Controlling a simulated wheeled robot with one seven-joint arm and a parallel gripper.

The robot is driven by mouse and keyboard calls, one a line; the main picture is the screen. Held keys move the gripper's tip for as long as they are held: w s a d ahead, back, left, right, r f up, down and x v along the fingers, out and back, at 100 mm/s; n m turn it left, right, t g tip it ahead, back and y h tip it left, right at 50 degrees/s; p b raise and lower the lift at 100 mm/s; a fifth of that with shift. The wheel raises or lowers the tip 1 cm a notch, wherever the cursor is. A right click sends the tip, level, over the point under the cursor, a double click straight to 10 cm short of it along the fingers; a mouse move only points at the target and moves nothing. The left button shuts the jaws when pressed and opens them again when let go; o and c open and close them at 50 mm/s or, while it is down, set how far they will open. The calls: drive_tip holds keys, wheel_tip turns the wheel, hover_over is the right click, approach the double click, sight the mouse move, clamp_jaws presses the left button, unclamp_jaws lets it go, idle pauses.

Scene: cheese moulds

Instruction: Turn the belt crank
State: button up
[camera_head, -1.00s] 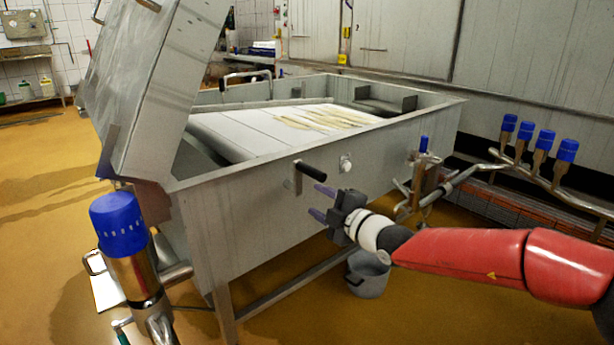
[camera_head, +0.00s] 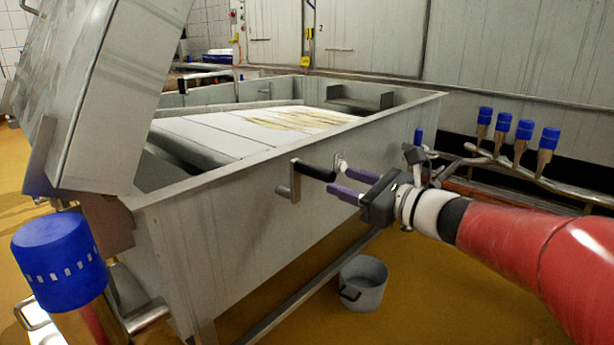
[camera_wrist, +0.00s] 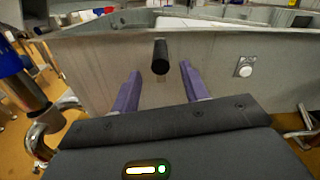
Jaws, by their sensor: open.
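The belt crank (camera_head: 295,181) is on the side wall of the metal vat (camera_head: 240,217). It has a grey metal arm and a black handle (camera_head: 314,171) sticking out toward my gripper; the handle also shows in the wrist view (camera_wrist: 160,57). My gripper (camera_head: 344,182) is open, with two purple fingers pointing at the crank. In the wrist view the handle appears between the fingers (camera_wrist: 159,82), beyond their tips. In the head view the fingertips are close to the handle's end; I cannot tell whether they touch it. The crank arm is mostly hidden in the wrist view.
A white round knob (camera_wrist: 245,70) is on the vat wall right of the handle. A grey bucket (camera_head: 363,284) stands on the floor below. Blue-capped valves (camera_head: 503,122) line a pipe at right. A large blue-capped valve (camera_head: 58,248) is at front left.

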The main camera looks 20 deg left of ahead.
sight(319, 173)
drive_tip(key=x, duration=0.7)
drive_tip(key=shift+w+a, duration=0.1)
drive_tip(key=shift+a, duration=0.05)
clamp_jaws()
